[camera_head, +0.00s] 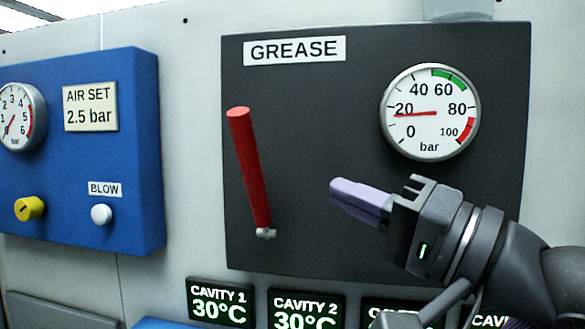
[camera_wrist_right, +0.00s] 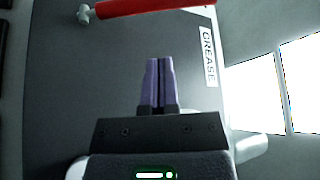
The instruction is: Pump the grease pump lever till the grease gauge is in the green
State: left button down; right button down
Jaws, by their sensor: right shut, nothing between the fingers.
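The red grease pump lever (camera_head: 249,168) stands up from its pivot on the dark grease panel, tilted slightly left at the top. It also shows along the top of the right wrist view (camera_wrist_right: 155,7). The grease gauge (camera_head: 430,112) is at the panel's upper right. Its red needle points just below the 20 mark, outside the green band near 60. My right gripper (camera_head: 335,188) is shut and empty, to the right of the lever and apart from it. Its purple fingers (camera_wrist_right: 157,82) are together in the right wrist view. My left gripper is not in view.
A blue air panel (camera_head: 140,150) with a dial, a yellow knob (camera_head: 29,208) and a white button (camera_head: 101,214) stands out at the left. Cavity temperature displays (camera_head: 220,302) run below the dark panel (camera_head: 300,100). The panel between lever and gauge is bare.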

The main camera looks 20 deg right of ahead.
aim_at(252, 174)
jog(key=p+x, duration=0.4)
jog(key=x, duration=0.5)
jog(key=shift+w+a, duration=0.15)
jog(key=shift+w, duration=0.15)
jog(key=shift+s+a+f+n+b, duration=0.2)
jog(key=shift+s+n+b, duration=0.1)
jog(key=shift+n, duration=0.2)
